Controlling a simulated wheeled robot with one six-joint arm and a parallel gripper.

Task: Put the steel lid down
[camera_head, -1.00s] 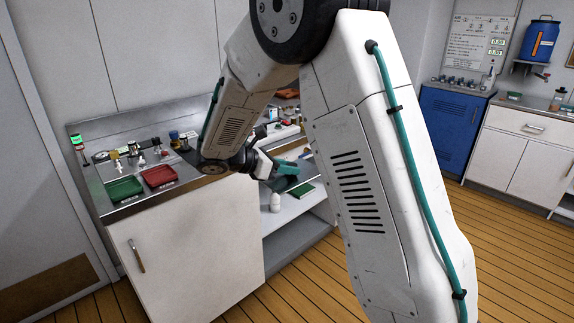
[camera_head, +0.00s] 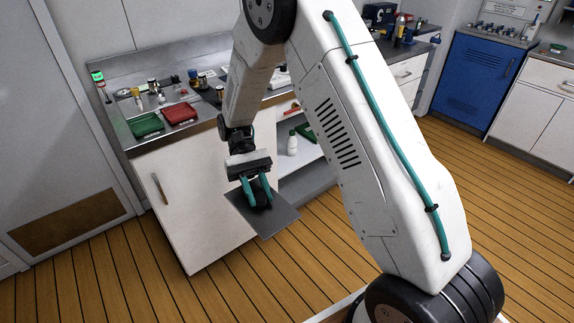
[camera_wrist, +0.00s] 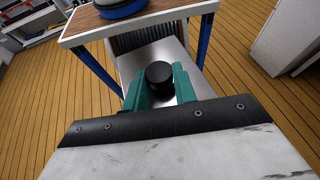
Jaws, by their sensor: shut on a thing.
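The steel lid (camera_head: 277,218) is a flat grey square plate with a round black knob (camera_wrist: 159,74) at its middle. My gripper (camera_head: 257,190) has two teal fingers and is shut on that knob. It holds the lid in the air, roughly level, in front of the white cabinet. In the wrist view the lid (camera_wrist: 180,55) stretches out beyond the fingers of my gripper (camera_wrist: 160,85), over the floor.
The steel counter (camera_head: 150,155) bears a green tray (camera_head: 146,124), a red tray (camera_head: 179,113) and several small valves and bottles. A white bottle (camera_head: 292,143) stands on a shelf below. The wrist view shows a table with blue legs (camera_wrist: 95,70) and a ribbed dark thing (camera_wrist: 140,38).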

